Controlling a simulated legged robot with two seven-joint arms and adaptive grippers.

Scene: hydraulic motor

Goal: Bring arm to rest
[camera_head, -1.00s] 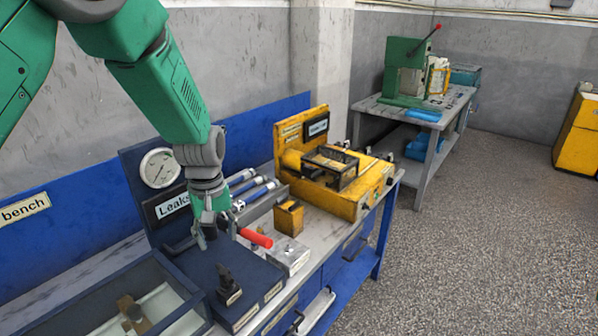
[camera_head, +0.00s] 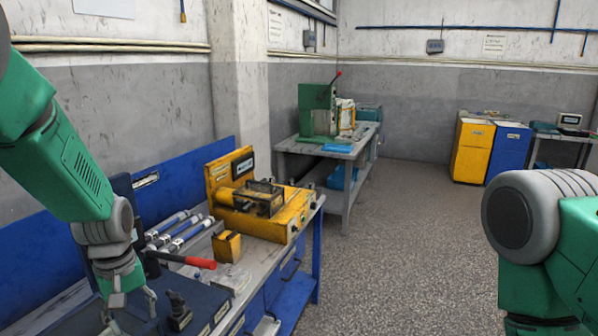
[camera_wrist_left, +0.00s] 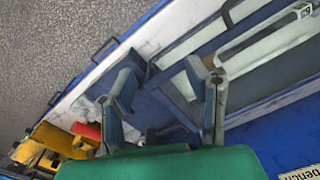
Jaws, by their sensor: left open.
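My left arm, green with grey joints, comes in from the left in the head view. Its left gripper (camera_head: 130,308) hangs over the dark blue bench unit with its fingers apart and nothing between them. The left wrist view also shows the left gripper (camera_wrist_left: 160,82) with two spread, empty fingers above the bench. A green and grey part of my right arm (camera_head: 540,235) shows at the right edge of the head view. The right gripper is out of view.
A red-handled lever (camera_head: 200,262) and a small black valve (camera_head: 178,312) are close to the left gripper. Behind stand a yellow block (camera_head: 228,245) and a yellow machine (camera_head: 282,222). A grey table (camera_head: 335,150) is farther back. The floor (camera_head: 410,220) is clear.

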